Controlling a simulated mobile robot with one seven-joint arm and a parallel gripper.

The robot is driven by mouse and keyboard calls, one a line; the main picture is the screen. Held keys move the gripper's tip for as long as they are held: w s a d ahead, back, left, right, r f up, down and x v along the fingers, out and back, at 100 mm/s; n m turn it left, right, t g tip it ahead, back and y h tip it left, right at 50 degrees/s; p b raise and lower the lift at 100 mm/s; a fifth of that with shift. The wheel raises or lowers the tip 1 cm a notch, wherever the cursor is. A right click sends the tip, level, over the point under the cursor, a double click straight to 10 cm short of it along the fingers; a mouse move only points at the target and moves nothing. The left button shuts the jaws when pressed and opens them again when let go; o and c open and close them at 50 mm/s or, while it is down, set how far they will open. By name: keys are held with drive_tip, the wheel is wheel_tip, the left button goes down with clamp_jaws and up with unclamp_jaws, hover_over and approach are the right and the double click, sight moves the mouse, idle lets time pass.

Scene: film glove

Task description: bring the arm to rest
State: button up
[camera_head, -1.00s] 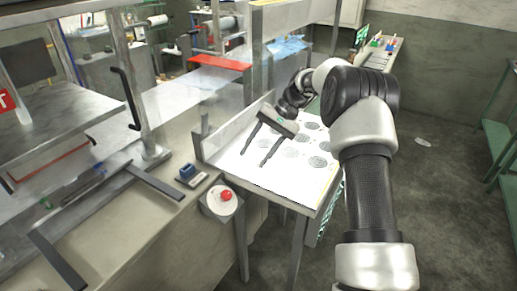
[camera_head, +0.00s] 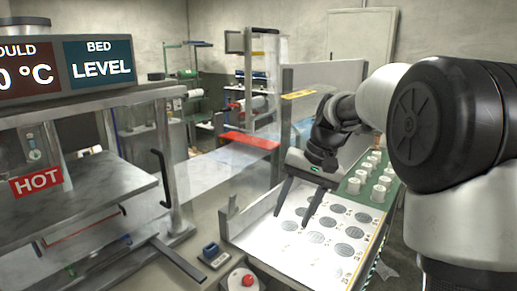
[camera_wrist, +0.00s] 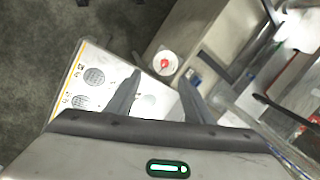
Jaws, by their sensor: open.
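My gripper (camera_head: 292,205) is open and empty, with its two dark fingers pointing down above the white table (camera_head: 262,248) that carries grey round printed marks. In the wrist view the two fingers (camera_wrist: 155,95) are spread apart, with part of the white table (camera_wrist: 100,62) beneath and nothing between them. My arm comes in from the right of the head view and hides the table's far right side. The exact height of the fingertips above the table is hard to tell.
A red button (camera_head: 247,281) and a blue item (camera_head: 211,250) sit on the bench's front edge. A press with a HOT sign (camera_head: 36,181) stands at left. White cups (camera_head: 378,192) stand on a green surface behind the table. A clear panel and red bar (camera_head: 250,140) lie beyond.

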drive_tip(key=s+d+r+t+h+p, duration=0.1)
drive_tip(key=s+r, duration=0.2)
drive_tip(key=s, duration=0.5)
drive_tip(key=s+d+r+n+t+h+p, duration=0.1)
drive_tip(key=s+d+r+t+p, duration=0.1)
drive_tip(key=s, duration=0.5)
drive_tip(key=s+d+r+n+t+h+p, duration=0.1)
drive_tip(key=s+r, duration=0.3)
drive_tip(key=s, duration=0.4)
drive_tip(key=shift+s+d+t+p, duration=0.35)
drive_tip(key=shift+t+p, duration=0.2)
drive_tip(key=shift+t, duration=0.05)
drive_tip(key=shift+s+d+f, duration=0.1)
drive_tip(key=shift+s+f, duration=0.15)
drive_tip(key=shift+s, duration=0.2)
drive_tip(key=c, duration=0.4)
drive_tip(key=shift+s+d, duration=0.1)
drive_tip(key=shift+d, duration=0.05)
